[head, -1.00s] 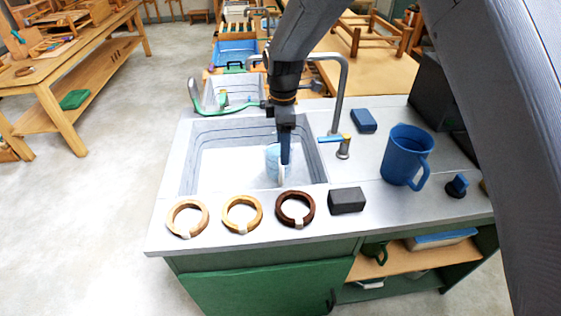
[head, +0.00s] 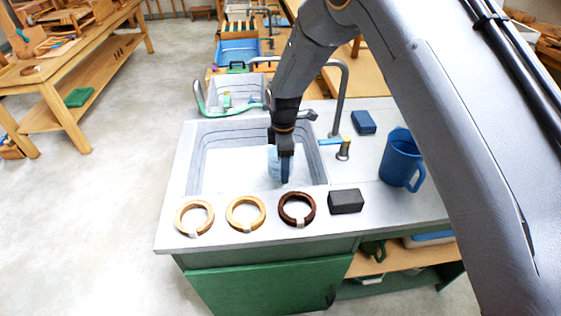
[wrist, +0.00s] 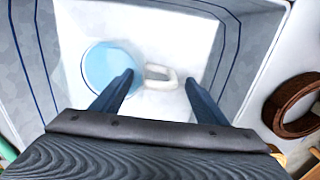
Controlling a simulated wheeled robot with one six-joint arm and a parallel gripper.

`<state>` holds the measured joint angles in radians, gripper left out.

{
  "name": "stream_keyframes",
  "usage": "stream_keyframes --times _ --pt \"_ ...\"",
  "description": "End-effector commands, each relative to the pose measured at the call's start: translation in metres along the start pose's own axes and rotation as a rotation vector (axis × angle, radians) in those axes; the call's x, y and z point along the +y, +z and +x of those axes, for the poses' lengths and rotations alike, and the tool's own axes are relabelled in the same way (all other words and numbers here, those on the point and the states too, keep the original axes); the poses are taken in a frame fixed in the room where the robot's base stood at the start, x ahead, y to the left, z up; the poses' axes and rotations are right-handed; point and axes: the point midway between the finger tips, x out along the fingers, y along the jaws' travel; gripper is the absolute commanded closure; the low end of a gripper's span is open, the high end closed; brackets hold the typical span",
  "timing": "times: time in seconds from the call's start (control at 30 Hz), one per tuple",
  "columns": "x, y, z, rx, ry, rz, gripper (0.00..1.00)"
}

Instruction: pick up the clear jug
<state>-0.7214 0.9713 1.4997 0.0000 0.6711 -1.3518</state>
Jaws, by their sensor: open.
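The clear jug (wrist: 105,68) stands in the sink basin, pale blue inside with a whitish handle (wrist: 160,77) on its right in the wrist view. In the head view the jug (head: 273,162) is partly hidden behind my gripper (head: 285,172). In the wrist view my gripper (wrist: 160,92) is open, its two fingers pointing down into the basin. The handle lies between the fingertips in the picture, and the left fingertip overlaps the jug's edge. I cannot tell whether either finger touches the jug.
The sink walls (head: 201,160) surround the jug. Three wooden rings, including a dark one (head: 297,209), and a black block (head: 346,201) lie on the front rim. A tap (head: 338,100) rises behind right. A blue jug (head: 401,160) stands to the right.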

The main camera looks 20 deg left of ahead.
Motion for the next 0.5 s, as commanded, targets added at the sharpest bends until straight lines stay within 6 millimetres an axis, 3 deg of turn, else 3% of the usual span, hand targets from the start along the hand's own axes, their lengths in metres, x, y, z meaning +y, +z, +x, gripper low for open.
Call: stream_keyframes --times 0.07,0.37,0.5 --pt "0.0001 0.0 -0.0001 0.0 0.0 0.0 0.35" --pt "0.0012 -0.0003 -0.0016 0.001 0.003 0.0 0.85" --pt "0.0011 -0.0003 -0.0016 0.001 0.003 0.0 0.85"
